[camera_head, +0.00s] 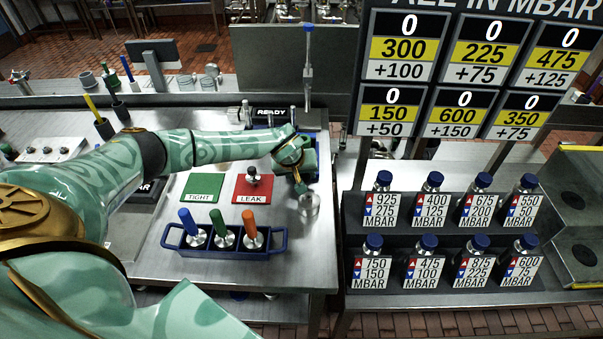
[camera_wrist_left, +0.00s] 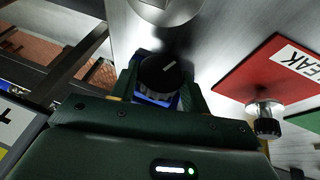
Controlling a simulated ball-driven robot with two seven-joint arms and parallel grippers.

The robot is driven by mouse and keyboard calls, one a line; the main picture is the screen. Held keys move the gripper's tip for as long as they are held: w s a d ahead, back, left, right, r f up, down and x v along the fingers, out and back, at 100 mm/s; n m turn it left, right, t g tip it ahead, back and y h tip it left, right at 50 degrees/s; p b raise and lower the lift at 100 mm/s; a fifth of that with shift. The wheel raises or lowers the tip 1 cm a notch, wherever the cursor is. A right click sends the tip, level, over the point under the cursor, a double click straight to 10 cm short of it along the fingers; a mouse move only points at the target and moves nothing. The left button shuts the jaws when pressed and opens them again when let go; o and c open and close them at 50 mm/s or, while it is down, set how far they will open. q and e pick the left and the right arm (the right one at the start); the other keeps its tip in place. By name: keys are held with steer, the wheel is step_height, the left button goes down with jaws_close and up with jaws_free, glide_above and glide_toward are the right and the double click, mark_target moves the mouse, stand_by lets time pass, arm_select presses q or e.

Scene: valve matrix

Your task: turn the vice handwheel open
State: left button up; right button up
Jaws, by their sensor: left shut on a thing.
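The vice is blue and mostly hidden behind my left gripper in the head view. In the left wrist view a part of the blue vice (camera_wrist_left: 150,97) shows under its handwheel. The handwheel (camera_wrist_left: 160,73) is a black round knob with a white mark, and it sits between the two fingers of my left gripper (camera_wrist_left: 162,86). The fingers are shut on it from both sides. In the head view my left gripper (camera_head: 300,184) reaches down at the bench's right side, and the handwheel cannot be made out there. My right gripper is not in view.
A metal cylinder (camera_head: 309,206) stands close by. A red LEAK mat (camera_head: 242,194) holds a small valve, beside a green TIGHT mat (camera_head: 201,190). A blue rack (camera_head: 227,249) with coloured-handled valves stands in front. Labelled bottles stand on a stepped rack (camera_head: 452,242) to the right.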

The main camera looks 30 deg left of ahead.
arm_select(q)
steer(key=h+b, duration=0.1)
steer(key=t+h+b, duration=0.1)
steer(key=t+b, duration=0.1)
steer(key=shift+s+a+f+n+h, duration=0.1)
steer(key=shift+a+f+n+h, duration=0.2)
steer(key=shift+n+h, duration=0.1)
steer(key=shift+t+h+b, duration=0.3)
steer(key=shift+b, duration=0.55)
steer(key=shift+r+h+b, duration=0.15)
steer(key=shift+h+b, duration=0.25)
steer(key=shift+b, duration=0.15)
steer(key=shift+t, duration=0.3)
steer(key=shift+r, duration=0.1)
steer(key=o, duration=1)
